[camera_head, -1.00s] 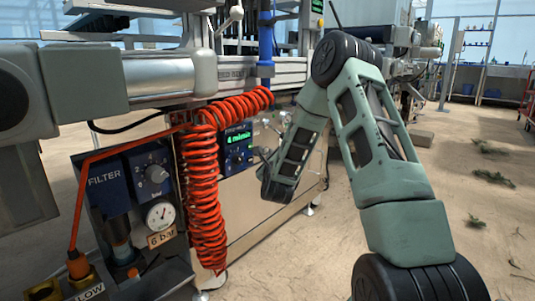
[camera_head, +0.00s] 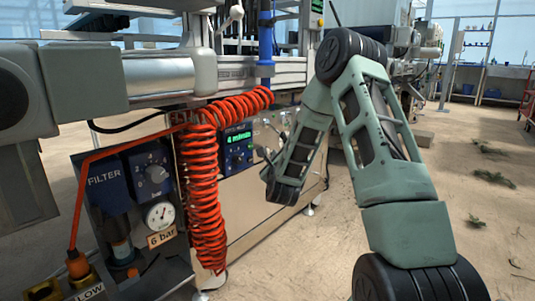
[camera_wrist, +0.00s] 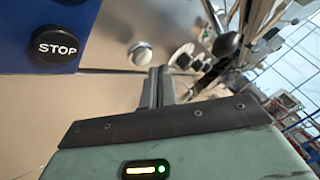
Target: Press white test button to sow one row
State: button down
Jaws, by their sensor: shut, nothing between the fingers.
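A round whitish button (camera_wrist: 140,53) sits on the bare metal panel in the wrist view, to the right of a black STOP button (camera_wrist: 58,48) on a blue plate. My gripper (camera_wrist: 158,72) is shut and empty. Its fingertips appear just below and right of the whitish button in the picture; I cannot tell whether they touch it. In the head view the blue control box (camera_head: 237,150) with a green display is left of my gripper (camera_head: 264,156). The whitish button cannot be made out clearly there.
A red coiled hose (camera_head: 205,190) hangs left of the control box. A filter unit with a pressure gauge (camera_head: 160,215) stands at the lower left. A dark-knobbed lever (camera_wrist: 227,44) rises right of my fingers. Open sandy floor (camera_head: 480,230) lies at right.

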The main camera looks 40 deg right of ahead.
jog(key=shift+s, duration=0.15)
jog(key=s, duration=0.4)
jog(key=shift+s+d, duration=0.15)
jog(key=shift+s, duration=0.25)
jog(key=shift+w, duration=0.1)
dwell(0.7)
